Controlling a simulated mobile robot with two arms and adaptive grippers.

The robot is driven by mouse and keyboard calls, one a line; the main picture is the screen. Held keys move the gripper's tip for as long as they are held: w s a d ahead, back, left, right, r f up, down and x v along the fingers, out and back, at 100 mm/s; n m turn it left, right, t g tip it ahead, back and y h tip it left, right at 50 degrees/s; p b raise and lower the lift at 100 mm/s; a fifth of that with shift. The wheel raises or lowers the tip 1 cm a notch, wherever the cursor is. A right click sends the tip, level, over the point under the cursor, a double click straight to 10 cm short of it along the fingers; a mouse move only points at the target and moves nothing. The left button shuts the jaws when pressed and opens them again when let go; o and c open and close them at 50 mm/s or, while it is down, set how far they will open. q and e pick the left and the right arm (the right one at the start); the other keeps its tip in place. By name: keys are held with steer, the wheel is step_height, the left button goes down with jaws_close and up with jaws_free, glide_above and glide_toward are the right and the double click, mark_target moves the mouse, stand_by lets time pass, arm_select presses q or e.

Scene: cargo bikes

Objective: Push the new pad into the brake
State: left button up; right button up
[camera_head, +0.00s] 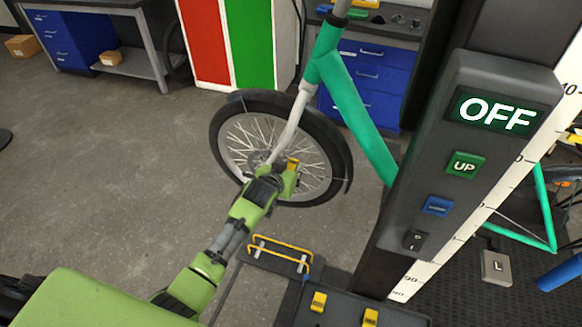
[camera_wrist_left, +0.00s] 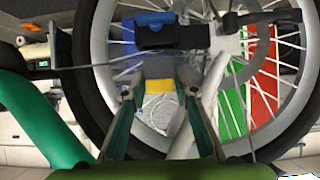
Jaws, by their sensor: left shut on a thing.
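My left gripper (camera_head: 287,176) reaches up to the hub of the bike wheel (camera_head: 240,135). It is shut on a small yellow pad (camera_head: 293,162). In the left wrist view the pad (camera_wrist_left: 160,86) sits between the fingertips, with a grey part just above it. The black brake (camera_wrist_left: 172,37) is directly above the pad in that view, with a blue part at its top left. I cannot tell whether the pad touches the brake. In the head view my gripper hides most of the brake. My right gripper is not in view.
The green bike frame (camera_head: 355,115) and grey fork (camera_head: 291,125) rise beside the wheel. A post with a control panel (camera_head: 490,150) reading OFF stands at right. A yellow-railed rack (camera_head: 280,252) lies below the wheel.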

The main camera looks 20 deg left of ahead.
arm_select(q)
steer(key=shift+f+b, duration=0.75)
steer(key=shift+f, duration=0.45)
stand_by(0.6)
steer(key=shift+s+f, duration=0.15)
steer(key=shift+f, duration=0.2)
steer(key=shift+f+b, duration=0.1)
steer(key=shift+b, duration=0.2)
steer(key=o, duration=1.1)
steer(key=shift+s+f, duration=0.15)
steer(key=shift+c, duration=0.2)
steer(key=shift+f, duration=0.15)
steer(key=shift+s, duration=0.1)
steer(key=r+v, duration=0.1)
steer(key=v, duration=1.1)
steer(key=shift+w, duration=0.35)
